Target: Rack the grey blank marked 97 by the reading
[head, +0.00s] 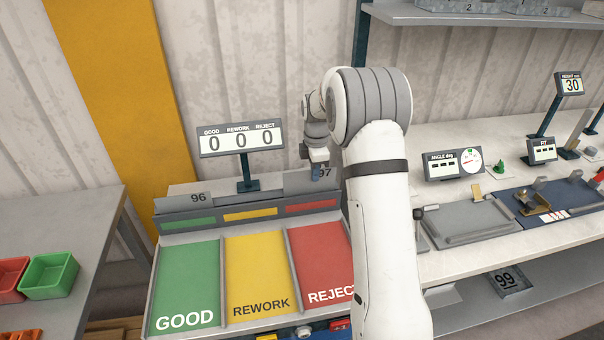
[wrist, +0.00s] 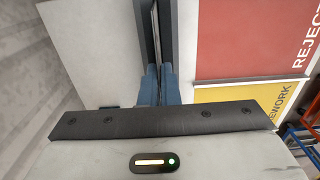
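The grey blank marked 97 (head: 297,182) stands upright in the slot behind the red REJECT label of the sorting rack (head: 165,226). My gripper (head: 318,173) is at its top edge near the right end, partly covering it beside the number. In the wrist view my blue fingers (wrist: 158,84) are close together, one on each side of a thin upright sheet edge (wrist: 155,35), and look shut on it. Another grey blank marked 96 (head: 182,201) stands behind the green GOOD label. The counter (head: 241,138) reads 0 0 0. The angle display (head: 454,165) and fit display (head: 542,151) show dashes; the height display (head: 570,85) shows 30.
The rack's GOOD (head: 187,280), REWORK (head: 257,270) and REJECT (head: 318,255) lanes look empty. Red and green bins (head: 48,276) stand on the left table. The wall is close behind the rack.

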